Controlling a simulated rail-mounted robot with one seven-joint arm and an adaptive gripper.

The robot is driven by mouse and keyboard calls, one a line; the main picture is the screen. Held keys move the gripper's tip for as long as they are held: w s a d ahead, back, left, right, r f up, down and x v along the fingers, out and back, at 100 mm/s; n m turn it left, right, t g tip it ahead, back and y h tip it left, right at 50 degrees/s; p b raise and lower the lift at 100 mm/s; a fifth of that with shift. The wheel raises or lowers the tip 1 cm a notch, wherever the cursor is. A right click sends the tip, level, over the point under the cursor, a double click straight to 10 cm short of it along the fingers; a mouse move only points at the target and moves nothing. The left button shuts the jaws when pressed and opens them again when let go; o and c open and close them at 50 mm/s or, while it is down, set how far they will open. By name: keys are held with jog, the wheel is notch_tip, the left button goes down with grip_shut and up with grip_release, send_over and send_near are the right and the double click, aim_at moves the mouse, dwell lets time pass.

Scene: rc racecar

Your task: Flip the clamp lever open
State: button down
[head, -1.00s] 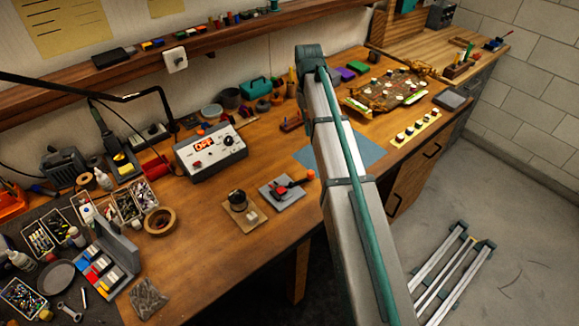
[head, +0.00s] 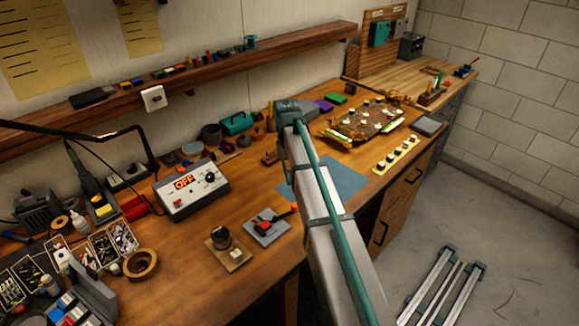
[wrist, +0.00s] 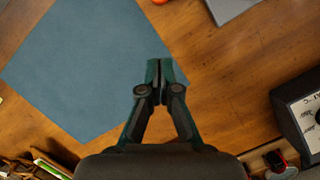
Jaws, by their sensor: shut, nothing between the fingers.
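The clamp (head: 268,225), with a red and black lever and an orange-red tip, sits on a light grey plate (head: 252,217) on the bench in the head view. The lever appears to lie low over the plate. In the wrist view only an orange tip (wrist: 160,2) and a corner of the grey plate (wrist: 230,9) show at the top edge.
A blue mat (head: 340,181) lies right of the clamp. The power supply reading OFF (head: 192,189) stands behind it, and shows at the right in the wrist view (wrist: 302,112). A small wooden board with a dark round part (head: 229,248) sits left of the clamp.

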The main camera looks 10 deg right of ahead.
jog(key=x, duration=0.3)
jog(key=shift+s+p, duration=0.15)
jog(key=shift+p, duration=0.25)
jog(key=s, duration=0.1)
jog(key=s+p, duration=0.1)
jog(key=s, duration=0.1)
jog(key=shift+f, duration=0.25)
jog(key=shift+s+f+p, duration=0.1)
jog(key=shift+s+p, duration=0.35)
